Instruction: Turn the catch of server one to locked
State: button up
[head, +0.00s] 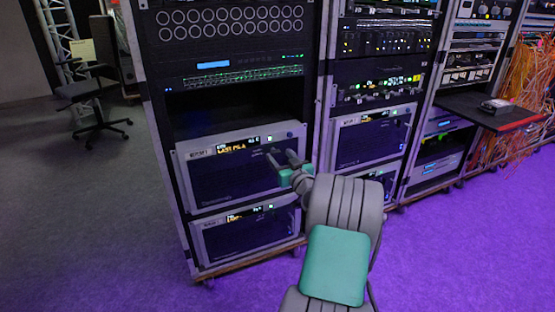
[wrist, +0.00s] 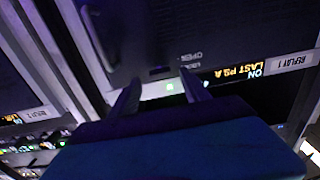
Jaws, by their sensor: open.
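Server one, a grey-framed unit marked REPLAY 1 (head: 226,178), sits in the left rack with a lit amber display reading LAST PG A. In the wrist view its label (wrist: 291,62) and display (wrist: 232,76) appear upside down. My gripper (head: 280,154) is open at the upper right of the server's front. In the wrist view my gripper's two fingers (wrist: 158,88) stand apart, near the printed words OPEN and LOCK.
A similar server (head: 248,235) sits below, and another (head: 368,140) is in the middle rack. A pull-out shelf (head: 490,110) juts from the right rack, near orange cables (head: 535,75). An office chair (head: 93,95) stands at the left.

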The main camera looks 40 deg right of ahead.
aim_at(271, 151)
jog(key=x, duration=0.2)
jog(key=shift+w, duration=0.3)
grip_shut()
dwell(0.3)
